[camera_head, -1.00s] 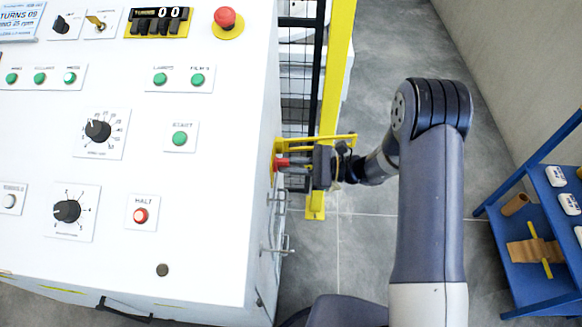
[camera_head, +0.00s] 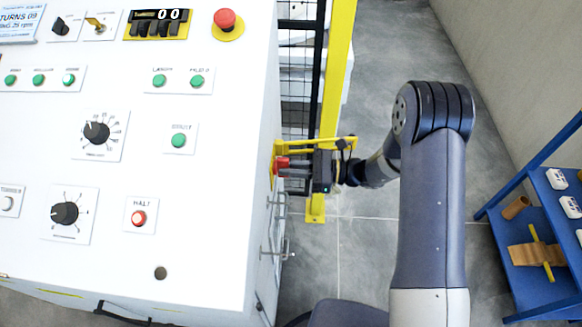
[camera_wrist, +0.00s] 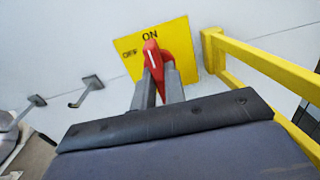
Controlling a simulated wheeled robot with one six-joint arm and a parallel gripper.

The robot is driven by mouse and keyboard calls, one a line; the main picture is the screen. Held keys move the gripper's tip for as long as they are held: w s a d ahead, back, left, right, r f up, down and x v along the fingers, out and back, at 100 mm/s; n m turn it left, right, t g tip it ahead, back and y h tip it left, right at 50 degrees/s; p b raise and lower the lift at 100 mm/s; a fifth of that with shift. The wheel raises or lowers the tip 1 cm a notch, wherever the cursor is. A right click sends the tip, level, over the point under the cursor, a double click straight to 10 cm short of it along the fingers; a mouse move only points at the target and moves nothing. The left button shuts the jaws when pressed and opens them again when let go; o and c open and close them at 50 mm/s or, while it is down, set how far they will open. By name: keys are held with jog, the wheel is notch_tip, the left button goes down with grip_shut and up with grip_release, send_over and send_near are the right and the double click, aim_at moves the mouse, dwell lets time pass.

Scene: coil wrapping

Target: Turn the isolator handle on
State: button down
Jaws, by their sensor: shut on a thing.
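The red isolator handle (camera_wrist: 154,60) sits on a yellow plate (camera_wrist: 184,52) marked ON at the top and OFF at the left. Its white-marked tip points up close under the word ON, leaning slightly left. My gripper (camera_wrist: 158,84) is shut on the handle, with one finger on each side. In the head view the red handle (camera_head: 281,163) sticks out from the right side of the white control cabinet (camera_head: 225,250). My gripper (camera_head: 292,168) reaches it from the right. The plate's lettering cannot be read in the head view.
A yellow guard bar (camera_wrist: 255,65) runs close to the right of the handle in the wrist view. Metal door handles (camera_head: 280,250) protrude below it on the cabinet side. A yellow post (camera_head: 335,80) with black mesh stands behind. A blue shelf (camera_head: 535,220) stands far right.

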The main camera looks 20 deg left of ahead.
jog(key=c, duration=1.5)
grip_release()
jog(key=shift+o, duration=0.2)
jog(key=b+v, duration=0.2)
jog(key=v, duration=0.8)
jog(key=shift+d, duration=0.4)
jog(key=shift+w, duration=0.1)
jog(key=p+x, duration=0.2)
jog(key=x, duration=0.8)
jog(key=shift+a, duration=0.4)
